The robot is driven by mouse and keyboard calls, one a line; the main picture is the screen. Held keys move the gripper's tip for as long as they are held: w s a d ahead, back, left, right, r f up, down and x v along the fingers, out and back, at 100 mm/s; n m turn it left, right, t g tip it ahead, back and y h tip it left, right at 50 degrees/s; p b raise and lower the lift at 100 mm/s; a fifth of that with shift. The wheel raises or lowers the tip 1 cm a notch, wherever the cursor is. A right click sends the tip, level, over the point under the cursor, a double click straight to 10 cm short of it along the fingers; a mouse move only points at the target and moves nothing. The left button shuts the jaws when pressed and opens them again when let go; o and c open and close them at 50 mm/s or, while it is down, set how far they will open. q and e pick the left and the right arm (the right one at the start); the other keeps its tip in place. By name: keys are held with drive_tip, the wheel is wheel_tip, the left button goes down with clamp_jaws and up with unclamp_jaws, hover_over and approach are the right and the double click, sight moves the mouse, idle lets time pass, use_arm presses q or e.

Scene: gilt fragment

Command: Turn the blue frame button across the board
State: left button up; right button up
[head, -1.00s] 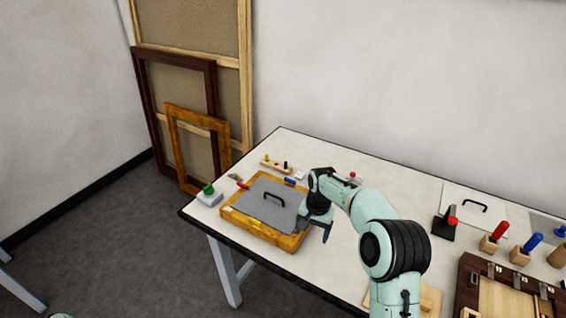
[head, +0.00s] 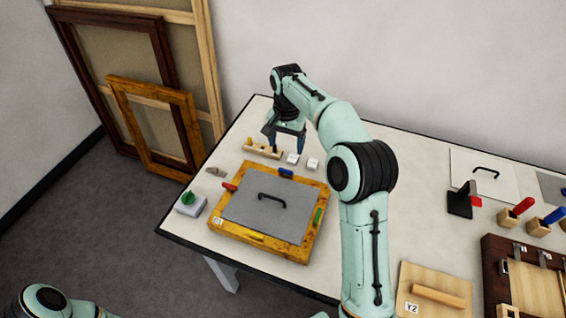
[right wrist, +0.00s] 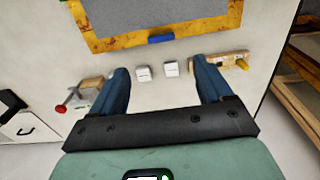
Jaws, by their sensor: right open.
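The blue frame button (head: 286,173) sits on the far rail of the gilt frame (head: 230,233) and lies lengthwise along that rail. It also shows in the right wrist view (right wrist: 161,39), beyond the fingertips. The grey board (head: 245,205) with a black handle lies inside the frame. A red button (head: 229,186), a green button (head: 318,216) and a yellow button (head: 243,235) sit on the other rails. My right gripper (head: 284,146) is open and empty, above the table just behind the far rail, apart from the blue button. My left gripper is out of view.
Two small white blocks (head: 293,159) and a wooden peg rack (head: 262,149) stand behind the frame, near my right gripper. A wooden panel (head: 437,290) and a dark frame (head: 495,260) lie at right.

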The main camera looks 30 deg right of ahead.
sight(286, 170)
wheel_tip(286, 170, down, 12)
drive_tip(key=shift+w+r, duration=0.1)
idle(0.4)
drive_tip(key=c, duration=1)
drive_tip(key=shift+c, duration=0.2)
